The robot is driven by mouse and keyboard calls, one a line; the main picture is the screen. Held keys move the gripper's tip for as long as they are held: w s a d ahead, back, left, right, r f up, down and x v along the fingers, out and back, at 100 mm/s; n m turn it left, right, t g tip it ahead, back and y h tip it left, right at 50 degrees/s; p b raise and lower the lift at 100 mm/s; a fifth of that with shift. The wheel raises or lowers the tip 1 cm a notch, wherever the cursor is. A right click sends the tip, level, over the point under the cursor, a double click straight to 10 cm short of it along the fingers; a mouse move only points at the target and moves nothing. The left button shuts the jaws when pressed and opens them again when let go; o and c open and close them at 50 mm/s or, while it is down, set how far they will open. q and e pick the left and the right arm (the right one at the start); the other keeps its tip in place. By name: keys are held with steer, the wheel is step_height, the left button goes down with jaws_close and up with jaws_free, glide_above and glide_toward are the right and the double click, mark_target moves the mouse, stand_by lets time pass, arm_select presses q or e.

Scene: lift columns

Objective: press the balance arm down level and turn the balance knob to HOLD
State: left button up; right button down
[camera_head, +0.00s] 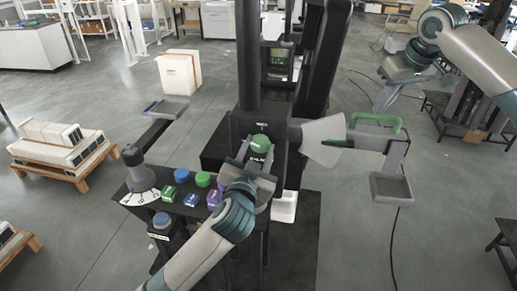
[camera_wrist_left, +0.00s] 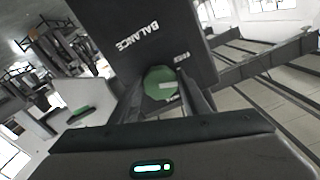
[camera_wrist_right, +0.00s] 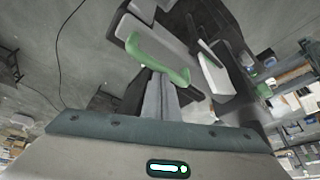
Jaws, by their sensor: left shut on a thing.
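The green balance knob (camera_head: 260,142) is on the dark column; in the left wrist view the knob (camera_wrist_left: 158,80) has a pale mark toward its right side, below the BALANCE lettering (camera_wrist_left: 138,38) and a smaller label too small to read. My left gripper (camera_head: 252,158) is shut on the knob, a finger at each side. The balance arm (camera_head: 365,139) reaches right from the column and looks roughly level. Its green handle (camera_head: 378,126) also shows in the right wrist view (camera_wrist_right: 155,48). My right gripper (camera_wrist_right: 162,82) has its fingers together at the handle; exact contact is unclear.
A tray (camera_head: 392,188) hangs below the arm's right end. Another tray (camera_head: 166,110) stands at left. Pallets of boxes (camera_head: 62,147) sit on the floor further left.

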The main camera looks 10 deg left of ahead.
arm_select(q)
steer(key=m, duration=1.4)
steer(key=shift+r, duration=0.1)
stand_by(0.4)
steer(key=o, duration=1)
steer(key=shift+a, duration=0.1)
steer(key=s, duration=1.2)
